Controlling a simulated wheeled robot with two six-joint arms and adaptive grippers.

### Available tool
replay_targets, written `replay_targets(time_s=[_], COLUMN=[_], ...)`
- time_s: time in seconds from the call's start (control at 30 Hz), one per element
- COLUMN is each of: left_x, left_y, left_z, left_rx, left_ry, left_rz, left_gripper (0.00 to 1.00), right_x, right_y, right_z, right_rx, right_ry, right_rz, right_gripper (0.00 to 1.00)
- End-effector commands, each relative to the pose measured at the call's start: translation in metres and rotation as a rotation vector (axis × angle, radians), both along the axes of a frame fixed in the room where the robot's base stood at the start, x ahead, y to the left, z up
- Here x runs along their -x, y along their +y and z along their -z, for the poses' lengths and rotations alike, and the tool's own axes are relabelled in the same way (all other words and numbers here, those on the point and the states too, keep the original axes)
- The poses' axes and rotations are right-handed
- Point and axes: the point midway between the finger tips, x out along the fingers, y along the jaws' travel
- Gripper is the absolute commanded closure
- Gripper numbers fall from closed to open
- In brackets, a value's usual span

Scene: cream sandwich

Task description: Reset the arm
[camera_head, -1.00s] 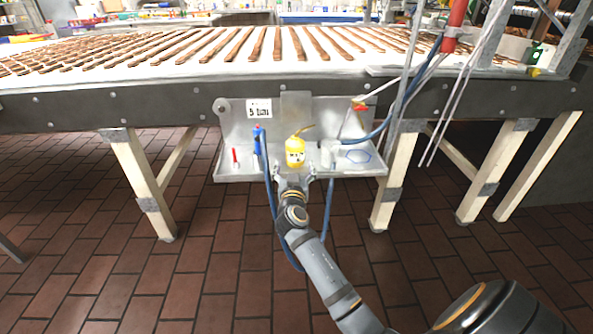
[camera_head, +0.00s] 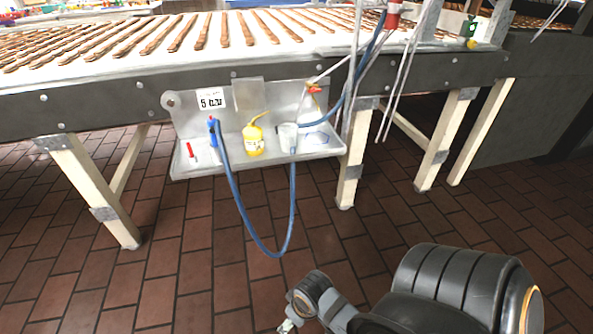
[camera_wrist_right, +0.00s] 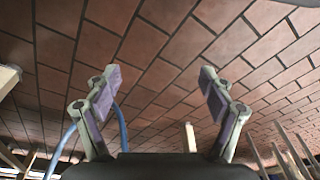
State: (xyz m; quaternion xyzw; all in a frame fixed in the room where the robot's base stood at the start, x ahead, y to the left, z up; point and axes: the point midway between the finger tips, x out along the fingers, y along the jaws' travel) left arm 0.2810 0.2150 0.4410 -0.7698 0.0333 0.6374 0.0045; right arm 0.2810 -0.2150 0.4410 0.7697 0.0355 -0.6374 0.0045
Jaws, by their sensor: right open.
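My right arm (camera_head: 440,290) is folded back at the lower right of the head view. Its gripper (camera_head: 288,326) shows only partly at the bottom edge, clear of the shelf. In the right wrist view the right gripper (camera_wrist_right: 160,88) is open, with two purple-padded fingers wide apart and nothing between them but brick floor. The yellow bottle (camera_head: 253,140) stands upright on the metal shelf (camera_head: 240,166) under the conveyor. My left gripper is in neither view.
A blue hose (camera_head: 240,205) hangs in a loop below the shelf. A white cup (camera_head: 288,137), a red marker (camera_head: 190,150) and a blue-topped item (camera_head: 212,135) are on the shelf. The conveyor (camera_head: 110,45) carries rows of brown bars. Wooden legs (camera_head: 95,190) stand on the open brick floor (camera_head: 180,260).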

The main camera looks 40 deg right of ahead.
Motion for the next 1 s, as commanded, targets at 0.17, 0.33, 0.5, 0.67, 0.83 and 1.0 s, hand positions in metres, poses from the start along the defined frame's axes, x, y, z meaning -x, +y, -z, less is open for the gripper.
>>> replay_targets(time_s=[0.17, 0.33, 0.5, 0.67, 0.83, 1.0], left_x=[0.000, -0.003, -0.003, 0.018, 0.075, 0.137], left_y=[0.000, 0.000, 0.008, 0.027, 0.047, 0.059], left_z=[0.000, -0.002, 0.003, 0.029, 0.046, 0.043], left_rx=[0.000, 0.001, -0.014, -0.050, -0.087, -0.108], left_ry=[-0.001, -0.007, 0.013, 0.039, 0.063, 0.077], left_rz=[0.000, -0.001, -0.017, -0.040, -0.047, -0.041], left_gripper=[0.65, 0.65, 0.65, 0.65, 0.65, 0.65], right_x=[-0.001, -0.001, -0.002, 0.019, 0.076, 0.137], right_y=[0.000, -0.001, -0.009, -0.028, -0.048, -0.060], right_z=[0.000, 0.000, 0.005, 0.030, 0.047, 0.044], right_rx=[0.002, 0.002, 0.018, 0.053, 0.090, 0.111], right_ry=[-0.001, -0.001, 0.017, 0.040, 0.063, 0.078], right_rz=[0.001, 0.004, 0.020, 0.043, 0.049, 0.044], right_gripper=[0.18, 0.18, 0.18, 0.18, 0.18, 0.18])
